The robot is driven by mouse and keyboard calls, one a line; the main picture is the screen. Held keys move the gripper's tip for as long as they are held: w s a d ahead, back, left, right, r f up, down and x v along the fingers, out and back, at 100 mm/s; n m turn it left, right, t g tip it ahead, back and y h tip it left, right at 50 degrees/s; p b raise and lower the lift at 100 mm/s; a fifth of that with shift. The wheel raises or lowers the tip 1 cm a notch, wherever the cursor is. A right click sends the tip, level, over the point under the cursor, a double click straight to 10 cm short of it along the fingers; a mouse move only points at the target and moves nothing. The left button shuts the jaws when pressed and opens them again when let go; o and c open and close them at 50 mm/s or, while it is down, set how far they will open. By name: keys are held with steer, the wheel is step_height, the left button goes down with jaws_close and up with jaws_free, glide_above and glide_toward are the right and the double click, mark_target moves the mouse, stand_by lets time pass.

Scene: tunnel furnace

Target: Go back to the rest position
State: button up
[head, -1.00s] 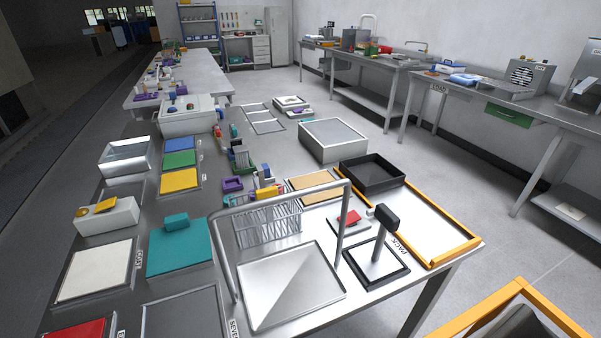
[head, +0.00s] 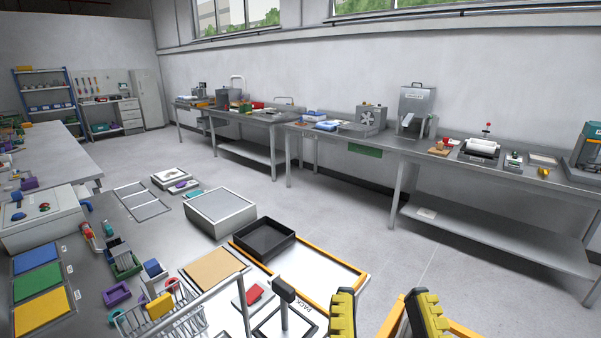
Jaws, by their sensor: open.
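My gripper (head: 385,318) shows at the bottom of the head view, its two yellow and black fingers apart with nothing between them. It appears in front of the near table's right corner, by the orange-edged PACK area (head: 345,283). Its lower part is cut off by the picture's edge.
The near table holds a black tray (head: 264,240), a grey box (head: 221,213), a wire basket (head: 165,318), a black post stand (head: 285,300) and coloured panels (head: 40,285). A long bench (head: 480,200) with machines runs along the back wall. Open floor (head: 330,220) lies between.

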step_height(320, 180, up, 36)
steer(key=p, duration=3.2)
steer(key=shift+f, duration=0.2)
steer(key=shift+w, duration=0.1)
